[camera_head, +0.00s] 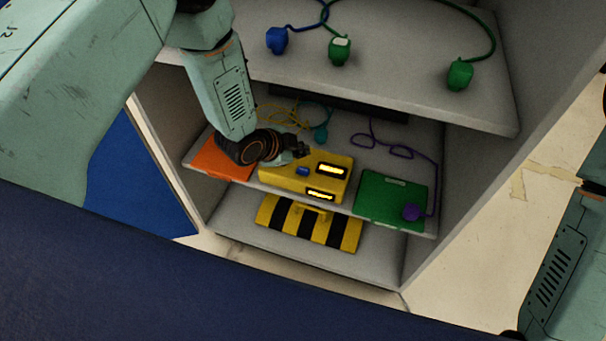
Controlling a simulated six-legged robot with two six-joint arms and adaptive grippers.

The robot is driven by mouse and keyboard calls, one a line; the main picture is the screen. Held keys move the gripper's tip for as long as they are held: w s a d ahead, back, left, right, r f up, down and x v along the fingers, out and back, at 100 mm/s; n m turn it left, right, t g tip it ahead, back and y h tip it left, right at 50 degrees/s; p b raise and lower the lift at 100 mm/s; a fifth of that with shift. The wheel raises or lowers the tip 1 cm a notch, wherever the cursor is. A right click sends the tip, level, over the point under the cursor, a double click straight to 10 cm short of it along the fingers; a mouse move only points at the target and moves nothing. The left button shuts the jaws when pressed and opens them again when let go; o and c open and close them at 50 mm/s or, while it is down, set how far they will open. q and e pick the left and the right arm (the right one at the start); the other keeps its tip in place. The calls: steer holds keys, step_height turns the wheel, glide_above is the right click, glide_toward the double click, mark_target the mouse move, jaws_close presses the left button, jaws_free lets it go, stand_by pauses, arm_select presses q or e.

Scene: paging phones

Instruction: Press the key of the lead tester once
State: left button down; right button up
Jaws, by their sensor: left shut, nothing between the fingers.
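The lead tester looks to be the yellow box (283,182) on the middle shelf. It has a small blue key (303,171) on top and two lit yellow-white windows, one on top and one on its front face. My left gripper (304,150) is shut and empty. Its fingertips are just above and behind the blue key; I cannot tell whether they touch the box. My left arm hides part of the shelf behind. My right arm (560,270) shows at the right edge, but its gripper is out of view.
An orange mat (222,160) lies left of the tester and a green mat (385,200) right, with a purple plug (411,212) on it. Blue and green plugs lie on the upper shelf (400,75), overhead. A black-and-yellow striped block (312,226) stands below.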

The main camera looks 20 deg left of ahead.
mark_target(301, 172)
arm_select(q)
step_height(301, 172, down, 3)
steer(key=shift+f+b, duration=0.2)
steer(key=shift+b, duration=0.95)
steer(key=shift+f+b, duration=0.3)
steer(key=shift+f, duration=0.25)
steer(key=shift+f, duration=0.45)
steer(key=shift+f+b, duration=0.4)
steer(key=shift+b, duration=0.15)
stand_by(0.5)
steer(key=shift+r, duration=0.1)
steer(key=shift+r+p, duration=0.8)
steer(key=shift+p, duration=0.05)
